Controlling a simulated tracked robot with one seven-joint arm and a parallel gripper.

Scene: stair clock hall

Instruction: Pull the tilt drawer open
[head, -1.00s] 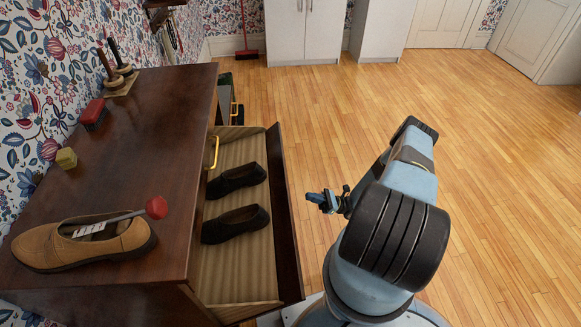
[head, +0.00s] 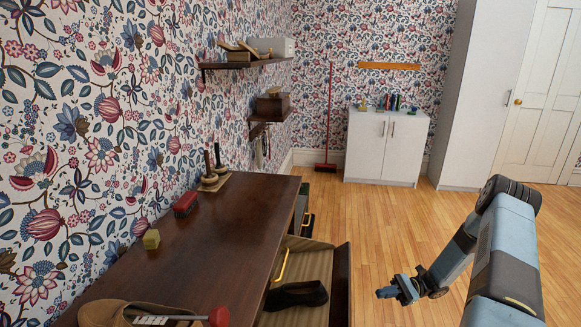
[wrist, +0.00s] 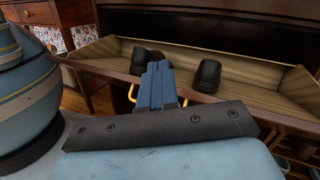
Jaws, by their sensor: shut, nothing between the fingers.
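The tilt drawer stands tipped out from the dark wooden cabinet (head: 195,265), with its front panel (head: 341,288) away from the cabinet. Dark shoes (head: 297,294) lie inside it on a striped lining; they also show in the wrist view (wrist: 207,76). My gripper (head: 383,292) is shut and empty, out in front of the drawer panel. In the wrist view its closed fingers (wrist: 158,72) point towards the open drawer.
The cabinet top holds a tan shoe (head: 105,313), a red brush (head: 186,203), a yellow block (head: 151,239) and a stand with upright handles (head: 211,182). A white cupboard (head: 383,147) stands at the back. The wooden floor between is clear.

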